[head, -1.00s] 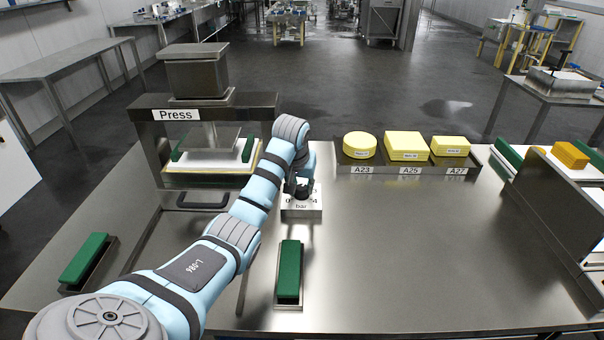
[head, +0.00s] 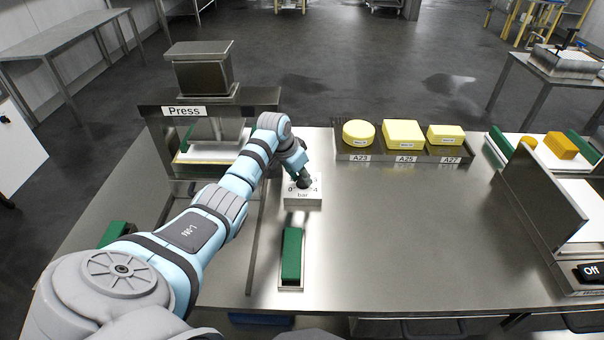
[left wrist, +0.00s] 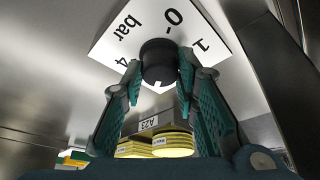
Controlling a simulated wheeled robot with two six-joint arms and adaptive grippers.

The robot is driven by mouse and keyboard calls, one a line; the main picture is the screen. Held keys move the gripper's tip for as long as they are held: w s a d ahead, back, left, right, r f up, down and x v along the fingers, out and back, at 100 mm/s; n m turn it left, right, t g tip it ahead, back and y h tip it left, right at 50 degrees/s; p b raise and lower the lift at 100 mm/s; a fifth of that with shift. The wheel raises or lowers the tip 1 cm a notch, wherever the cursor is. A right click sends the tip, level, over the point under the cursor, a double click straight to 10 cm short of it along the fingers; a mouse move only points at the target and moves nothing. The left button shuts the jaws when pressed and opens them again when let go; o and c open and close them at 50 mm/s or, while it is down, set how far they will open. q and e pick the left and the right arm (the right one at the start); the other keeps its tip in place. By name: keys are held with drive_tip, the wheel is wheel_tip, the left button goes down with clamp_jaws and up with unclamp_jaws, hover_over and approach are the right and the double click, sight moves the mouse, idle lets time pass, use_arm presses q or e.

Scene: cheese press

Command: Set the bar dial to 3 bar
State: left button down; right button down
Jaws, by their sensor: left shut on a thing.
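The bar dial is a dark round knob (left wrist: 159,62) on a white-topped box (head: 302,193) marked "bar", with 0, 1 and 4 readable in the left wrist view. My left gripper (head: 303,178) reaches the knob from above. In the left wrist view its two teal-padded fingers (left wrist: 160,76) are shut on the knob, one on each side. Part of the scale is hidden behind the knob and fingers, and I cannot tell which number the knob points at. My right gripper is out of view.
The press (head: 208,95) stands left of the dial. A tray (head: 360,156) with yellow cheeses lies behind right. A green block (head: 291,253) lies in a holder in front of the dial. An upright metal panel (head: 548,195) stands at right. The middle right of the table is clear.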

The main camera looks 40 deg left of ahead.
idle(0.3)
use_arm(q)
drive_tip(key=c, duration=1.3)
unclamp_jaws()
drive_tip(key=shift+r, duration=0.25)
drive_tip(key=v, duration=1.1)
drive_tip(key=shift+r, duration=0.2)
